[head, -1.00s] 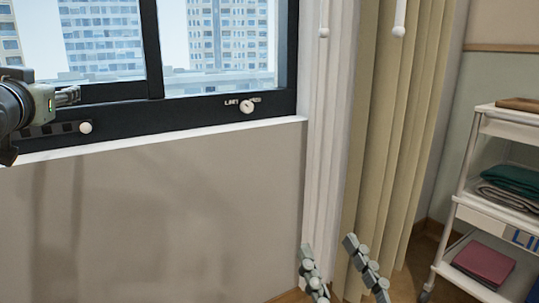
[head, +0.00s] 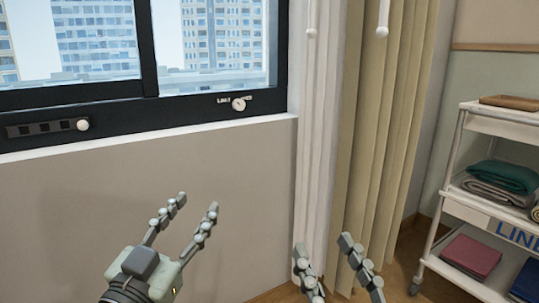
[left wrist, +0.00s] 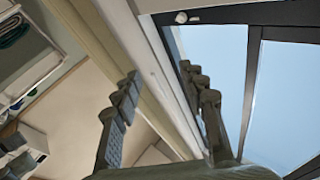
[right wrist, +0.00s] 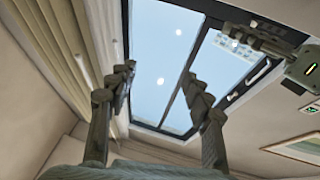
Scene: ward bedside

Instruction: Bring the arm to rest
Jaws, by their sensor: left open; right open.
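My left gripper (head: 197,202) is in the lower left of the head view, in front of the wall below the window. Its two fingers are apart, point up and slightly right, and hold nothing. In the left wrist view its fingers (left wrist: 160,72) stand apart with empty space between them. My right gripper (head: 323,243) is at the lower middle edge of the head view, in front of the curtain, with only its fingers showing. They are apart and empty. In the right wrist view its fingers (right wrist: 158,72) are apart, and my left gripper shows at the upper right.
The dark window frame (head: 190,106) carries a round knob (head: 239,104) and a switch strip (head: 42,129) with a white knob. A beige curtain (head: 378,150) hangs right of it. A white trolley (head: 500,126) with folded linen stands at the right. Wall space beside the grippers is clear.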

